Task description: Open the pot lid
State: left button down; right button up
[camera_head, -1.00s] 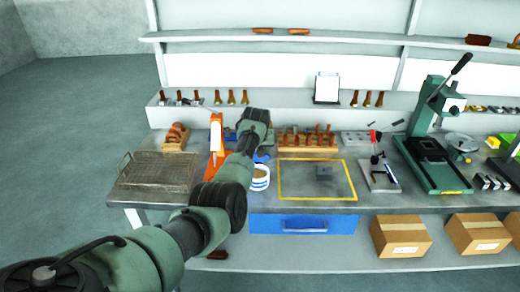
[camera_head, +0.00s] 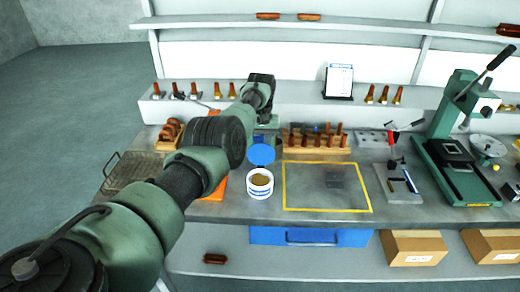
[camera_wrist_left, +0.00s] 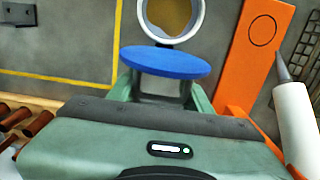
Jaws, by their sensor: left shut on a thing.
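The white pot (camera_head: 260,188) stands on the bench, its mouth uncovered and brown contents showing. It also shows at the top of the left wrist view (camera_wrist_left: 196,34). The round blue lid (camera_head: 261,155) is off the mouth, just behind the pot in the head view. My right gripper is not in view.
A yellow-outlined area (camera_head: 326,208) lies right of the pot. An orange tool (camera_wrist_left: 247,60) and a white bottle-like part (camera_wrist_left: 296,125) are close beside the gripper. A wire basket (camera_head: 128,170) stands left, a wooden rack (camera_head: 315,141) behind, and a green press (camera_head: 455,165) far right.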

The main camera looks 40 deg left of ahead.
pick_arm(q)
jog(key=shift+a, duration=0.15)
jog(key=c, duration=0.9)
grip_release()
jog(key=shift+s+a+f, duration=0.1)
jog(key=shift+o, duration=0.2)
jog(key=shift+r, duration=0.55)
notch_tip(320, 180, up, 7)
jog(key=shift+a+f, duration=0.1)
jog(key=shift+f, duration=0.05)
